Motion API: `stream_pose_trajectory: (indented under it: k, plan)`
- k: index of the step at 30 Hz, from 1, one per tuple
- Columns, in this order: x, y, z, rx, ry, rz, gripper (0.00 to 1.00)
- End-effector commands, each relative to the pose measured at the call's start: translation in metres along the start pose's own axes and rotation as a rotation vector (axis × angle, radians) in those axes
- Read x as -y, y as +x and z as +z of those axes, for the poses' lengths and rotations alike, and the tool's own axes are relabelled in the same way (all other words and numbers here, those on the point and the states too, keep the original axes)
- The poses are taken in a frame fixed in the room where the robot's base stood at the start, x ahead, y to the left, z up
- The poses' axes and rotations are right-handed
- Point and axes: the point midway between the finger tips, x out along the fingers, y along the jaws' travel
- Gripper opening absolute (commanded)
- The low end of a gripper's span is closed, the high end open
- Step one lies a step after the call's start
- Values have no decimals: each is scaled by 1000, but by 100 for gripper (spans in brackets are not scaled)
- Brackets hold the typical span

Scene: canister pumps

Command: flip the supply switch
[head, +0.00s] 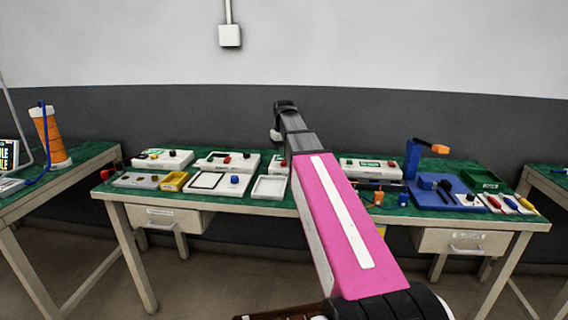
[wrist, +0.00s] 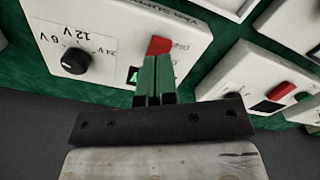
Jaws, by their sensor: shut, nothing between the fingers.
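The supply is a white box (wrist: 115,30) in the wrist view, with a black knob (wrist: 76,61) and voltage labels such as 12 V and 24 V. Its red switch (wrist: 160,46) sits beside partly covered lettering. My gripper (wrist: 153,58) has its green fingers shut together, with nothing between them. Their tips overlap the near edge of the red switch in the picture; I cannot tell whether they touch it. The fingers hide part of the box, including some of a small green display (wrist: 133,75).
Another white box (wrist: 240,75) with a red switch (wrist: 281,91) stands to the right in the wrist view. In the head view, the green-topped table (head: 230,204) holds several devices, a white tray (head: 269,187) and a blue stand (head: 412,158) with an orange arm.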

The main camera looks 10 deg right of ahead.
Motion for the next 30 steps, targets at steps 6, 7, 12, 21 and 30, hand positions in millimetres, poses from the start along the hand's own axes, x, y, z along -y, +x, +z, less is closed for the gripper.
stream_pose_trajectory:
  k: [6,7,12,21,30]
  plan:
    - [0,2,0,0,0,0,0]
    - [0,3,0,0,0,0,0]
    - [0,5,0,0,0,0,0]
    - [0,9,0,0,0,0,0]
    - [0,12,0,0,0,0,0]
